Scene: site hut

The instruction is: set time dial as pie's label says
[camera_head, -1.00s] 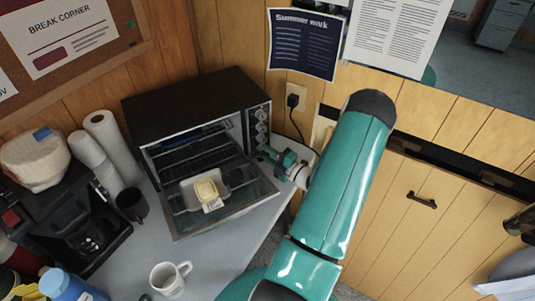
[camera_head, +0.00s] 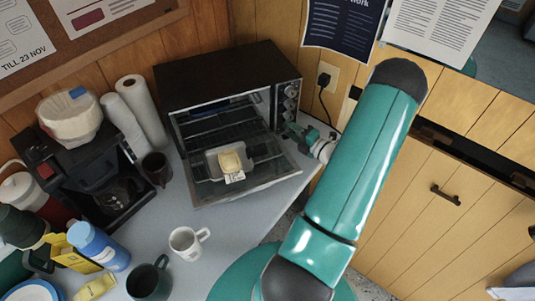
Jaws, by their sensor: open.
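The toaster oven (camera_head: 226,76) is black and stands on the grey counter with its door (camera_head: 262,183) lowered open. A light tray (camera_head: 214,165) rests on the open door and holds the yellowish pie (camera_head: 230,161). A white label (camera_head: 235,177) hangs at the pie's front edge; its print is too small to read. The oven's dials (camera_head: 291,96) are in a column on its right front. My gripper (camera_head: 296,131) is close to the lower dials, and its fingers are small in view. I cannot tell whether it touches a dial. The dial settings are not readable.
A coffee maker (camera_head: 85,165), paper rolls (camera_head: 137,106) and a dark mug (camera_head: 157,168) stand left of the oven. A white mug (camera_head: 187,242), a dark green mug (camera_head: 149,279) and a blue bottle (camera_head: 98,245) stand in front. The counter's right edge is near my arm.

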